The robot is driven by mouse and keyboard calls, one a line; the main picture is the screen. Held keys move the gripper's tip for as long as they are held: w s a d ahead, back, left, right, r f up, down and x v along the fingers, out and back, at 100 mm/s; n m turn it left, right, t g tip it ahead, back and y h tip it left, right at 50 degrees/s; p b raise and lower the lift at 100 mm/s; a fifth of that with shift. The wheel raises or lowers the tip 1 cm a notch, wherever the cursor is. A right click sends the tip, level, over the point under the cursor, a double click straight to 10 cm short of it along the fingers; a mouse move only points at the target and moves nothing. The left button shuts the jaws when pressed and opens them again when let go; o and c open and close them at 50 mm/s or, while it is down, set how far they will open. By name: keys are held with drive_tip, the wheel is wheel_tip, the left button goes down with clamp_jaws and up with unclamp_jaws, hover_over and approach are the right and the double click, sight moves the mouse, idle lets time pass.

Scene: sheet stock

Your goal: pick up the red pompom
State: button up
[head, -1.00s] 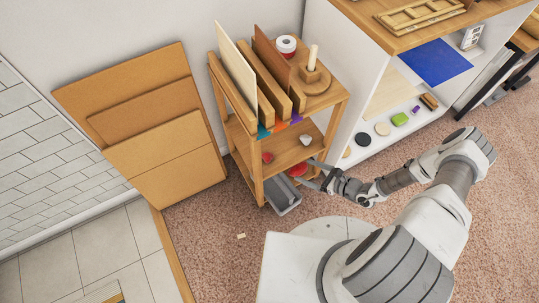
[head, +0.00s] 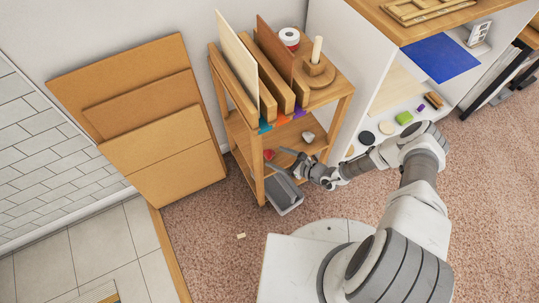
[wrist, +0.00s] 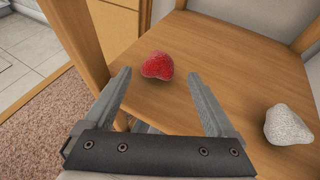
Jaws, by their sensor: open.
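The red pompom (wrist: 158,65) lies on the wooden middle shelf (wrist: 225,65) of the cart, near its left side in the wrist view. In the head view the red pompom (head: 268,154) shows small beside the cart's front left post. My gripper (wrist: 158,76) is open, its two fingers reaching over the shelf with the pompom ahead, in line with the gap between them. Nothing is held. In the head view my gripper (head: 277,160) reaches in from the right, close to the pompom. Whether a finger touches it cannot be told.
A pale grey lump (wrist: 290,124) lies on the same shelf to the right. The cart's posts (wrist: 78,38) flank the shelf opening. A grey bin (head: 288,198) sits below. Upright panels (head: 237,62) and a wooden peg stand (head: 317,68) fill the top.

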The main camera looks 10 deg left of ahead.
sight(274, 156)
drive_tip(key=x, duration=0.3)
drive_tip(key=shift+f+b, duration=0.1)
drive_tip(key=shift+b, duration=0.25)
drive_tip(key=c, duration=1.4)
